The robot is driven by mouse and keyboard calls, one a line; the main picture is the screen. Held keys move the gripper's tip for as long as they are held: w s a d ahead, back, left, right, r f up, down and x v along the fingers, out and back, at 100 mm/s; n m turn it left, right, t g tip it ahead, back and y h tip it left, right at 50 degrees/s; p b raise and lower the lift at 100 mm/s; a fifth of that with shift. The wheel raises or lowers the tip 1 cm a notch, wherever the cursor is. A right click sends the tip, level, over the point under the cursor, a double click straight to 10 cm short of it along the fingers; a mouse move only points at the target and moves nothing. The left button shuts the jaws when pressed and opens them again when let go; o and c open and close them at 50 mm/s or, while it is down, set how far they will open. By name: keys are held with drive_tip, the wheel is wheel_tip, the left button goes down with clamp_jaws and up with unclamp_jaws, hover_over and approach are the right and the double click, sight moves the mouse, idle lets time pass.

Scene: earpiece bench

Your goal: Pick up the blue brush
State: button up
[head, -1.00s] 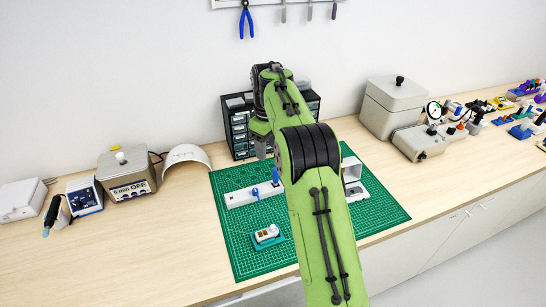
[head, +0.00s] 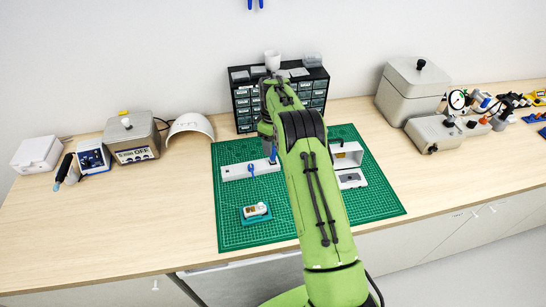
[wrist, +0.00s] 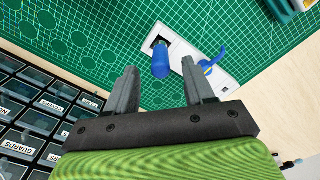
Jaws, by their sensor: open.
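A white rack (head: 237,172) lies on the green cutting mat (head: 230,235), with two blue tools standing in it. The blue cylinder-shaped handle (wrist: 161,62), probably the blue brush, stands in a dark slot of the white rack (wrist: 179,48) in the wrist view. It also shows in the head view (head: 272,158), close under my arm. A second blue tool with a curved, loop-like shape (wrist: 214,60) stands beside it; it shows in the head view too (head: 251,169). My gripper (wrist: 159,67) is open and empty, with the blue handle in line between its fingertips. Its height above the handle is unclear.
A dark drawer cabinet (head: 243,103) stands just behind the mat, close to my gripper. A small white-and-teal device (head: 256,212) lies at the mat's front left. A white open box (head: 346,154) stands right of my arm. The bench's left front is clear.

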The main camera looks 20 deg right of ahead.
sight(273, 157)
wheel_tip(273, 157, down, 5)
drive_tip(key=shift+s+r, duration=0.1)
clamp_jaws()
idle(0.3)
